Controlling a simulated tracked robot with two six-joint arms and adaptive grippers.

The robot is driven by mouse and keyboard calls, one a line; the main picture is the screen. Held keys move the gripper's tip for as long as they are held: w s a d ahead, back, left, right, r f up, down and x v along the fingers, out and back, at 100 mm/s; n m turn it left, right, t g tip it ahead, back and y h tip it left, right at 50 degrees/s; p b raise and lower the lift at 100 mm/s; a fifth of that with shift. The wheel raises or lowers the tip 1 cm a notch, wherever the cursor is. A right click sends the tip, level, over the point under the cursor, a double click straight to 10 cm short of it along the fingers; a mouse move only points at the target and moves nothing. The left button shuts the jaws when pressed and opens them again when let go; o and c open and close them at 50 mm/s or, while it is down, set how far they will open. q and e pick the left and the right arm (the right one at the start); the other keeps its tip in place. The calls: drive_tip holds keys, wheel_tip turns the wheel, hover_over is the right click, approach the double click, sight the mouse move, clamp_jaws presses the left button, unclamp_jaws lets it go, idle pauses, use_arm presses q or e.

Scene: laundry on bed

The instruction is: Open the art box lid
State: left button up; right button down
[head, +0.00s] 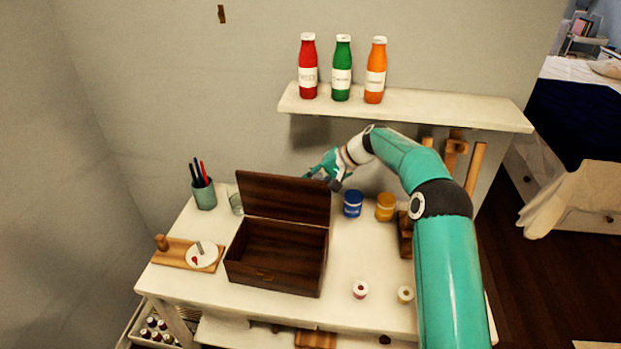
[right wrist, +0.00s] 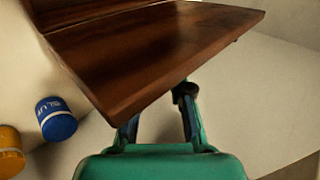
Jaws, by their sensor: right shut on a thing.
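The dark wooden art box (head: 275,283) stands on the white table with its inside showing, empty as far as I can see. Its lid (head: 283,198) is raised, standing roughly upright at the back edge of the box. My right gripper (head: 320,178) is at the lid's top right corner, shut on the lid. In the right wrist view the lid (right wrist: 150,50) fills the top, and its near edge hides the tips of my right gripper (right wrist: 158,108). My left gripper is not in view.
Blue (head: 352,204) and yellow (head: 385,207) paint jars stand right of the lid. A pen cup (head: 203,195) and a glass (head: 236,204) are left of it. A wooden board (head: 170,256) with a white palette lies left. A shelf (head: 430,110) with three bottles is above.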

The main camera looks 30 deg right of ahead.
drive_tip(key=shift+s+f, duration=0.25)
drive_tip(key=c, duration=1.1)
unclamp_jaws()
drive_tip(key=shift+d, duration=0.15)
drive_tip(key=shift+r, duration=0.15)
drive_tip(key=v, duration=1.1)
drive_tip(key=shift+s+d+r, duration=0.15)
drive_tip(key=shift+d+r, duration=0.15)
